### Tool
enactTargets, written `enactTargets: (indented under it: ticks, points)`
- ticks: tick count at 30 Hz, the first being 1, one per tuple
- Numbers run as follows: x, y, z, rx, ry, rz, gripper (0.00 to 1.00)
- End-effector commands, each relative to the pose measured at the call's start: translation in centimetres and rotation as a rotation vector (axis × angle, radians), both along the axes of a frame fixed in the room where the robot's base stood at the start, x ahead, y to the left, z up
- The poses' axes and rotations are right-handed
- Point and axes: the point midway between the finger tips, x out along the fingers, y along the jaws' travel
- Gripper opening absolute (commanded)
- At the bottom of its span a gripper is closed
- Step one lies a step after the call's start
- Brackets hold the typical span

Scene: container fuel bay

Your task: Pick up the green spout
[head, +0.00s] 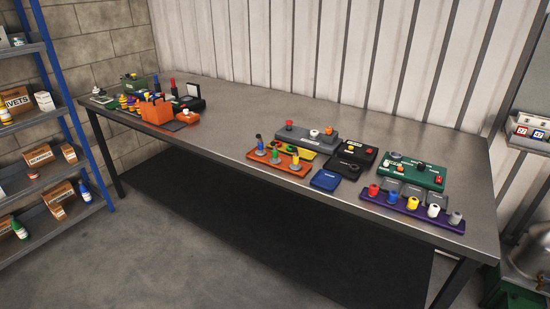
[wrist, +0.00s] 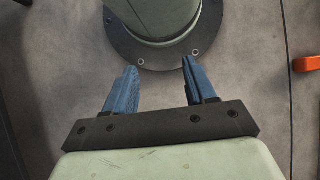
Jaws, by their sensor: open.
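A small green spout (head: 275,156) stands in the middle of an orange tray (head: 290,167) on the workbench in the head view.
A purple rack (head: 420,211) and green tray (head: 430,180) stand right. An orange toolbox (head: 157,110) stands far left. The bench (head: 225,128) between is clear.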

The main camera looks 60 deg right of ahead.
Motion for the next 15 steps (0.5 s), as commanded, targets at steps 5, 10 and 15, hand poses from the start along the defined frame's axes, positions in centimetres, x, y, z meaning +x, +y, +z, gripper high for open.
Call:
enactTargets:
  ticks: [5, 10, 15]
  points:
    - [5.0, -1.7, 0.6, -0.040, -0.050, -0.078, 0.55]
    - [10.4, -4.4, 2.1, -0.092, -0.104, -0.176, 0.55]
    - [15.4, -7.7, 4.2, -0.147, -0.156, -0.276, 0.55]
